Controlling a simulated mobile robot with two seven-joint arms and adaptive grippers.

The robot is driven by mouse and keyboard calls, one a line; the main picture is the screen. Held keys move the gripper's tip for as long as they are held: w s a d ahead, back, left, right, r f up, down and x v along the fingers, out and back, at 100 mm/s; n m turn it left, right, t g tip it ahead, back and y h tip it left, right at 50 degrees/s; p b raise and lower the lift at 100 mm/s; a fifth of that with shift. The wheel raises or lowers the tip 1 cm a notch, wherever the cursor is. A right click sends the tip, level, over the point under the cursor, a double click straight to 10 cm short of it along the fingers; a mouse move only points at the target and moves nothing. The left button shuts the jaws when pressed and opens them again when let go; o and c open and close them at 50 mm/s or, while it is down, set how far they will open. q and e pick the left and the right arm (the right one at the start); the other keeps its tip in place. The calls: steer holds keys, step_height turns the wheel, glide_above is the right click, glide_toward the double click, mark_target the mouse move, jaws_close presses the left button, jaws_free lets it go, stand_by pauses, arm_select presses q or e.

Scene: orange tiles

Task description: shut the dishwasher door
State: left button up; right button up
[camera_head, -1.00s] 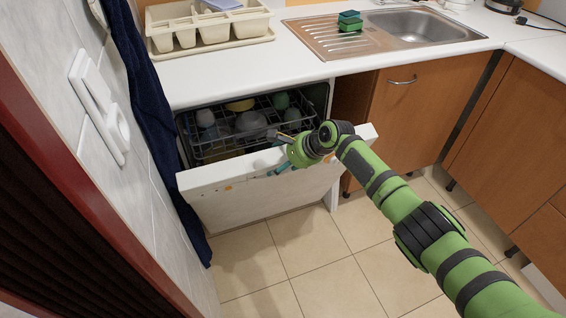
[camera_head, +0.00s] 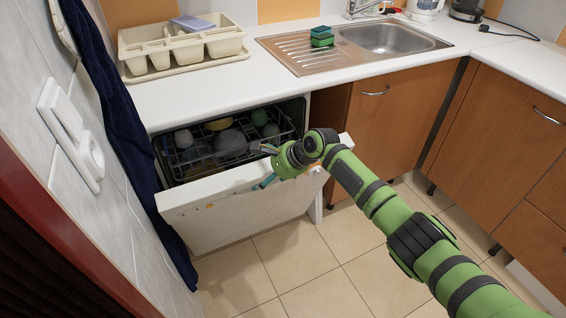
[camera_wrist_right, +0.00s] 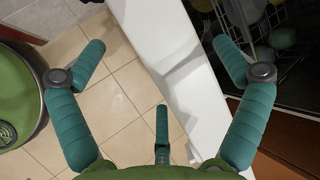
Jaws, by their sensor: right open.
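The white dishwasher door (camera_head: 240,208) is partly open, tilted out from under the counter. The dishwasher rack (camera_head: 205,150) behind it holds dishes. My right gripper (camera_head: 264,164) is open at the door's upper edge, right of its middle. In the right wrist view my right gripper (camera_wrist_right: 160,62) has the door (camera_wrist_right: 172,50) running between its spread fingers, one finger on the rack side and one on the floor side. Whether a finger touches the door is not clear. My left gripper is not in view.
A wooden cabinet (camera_head: 385,120) stands right of the dishwasher. A dark blue towel (camera_head: 112,130) hangs along the left wall, close to the door's left side. A dish drainer (camera_head: 180,45) and a green sponge (camera_head: 321,37) are on the counter. The tiled floor (camera_head: 310,262) in front is clear.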

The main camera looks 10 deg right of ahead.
steer(key=v, duration=1)
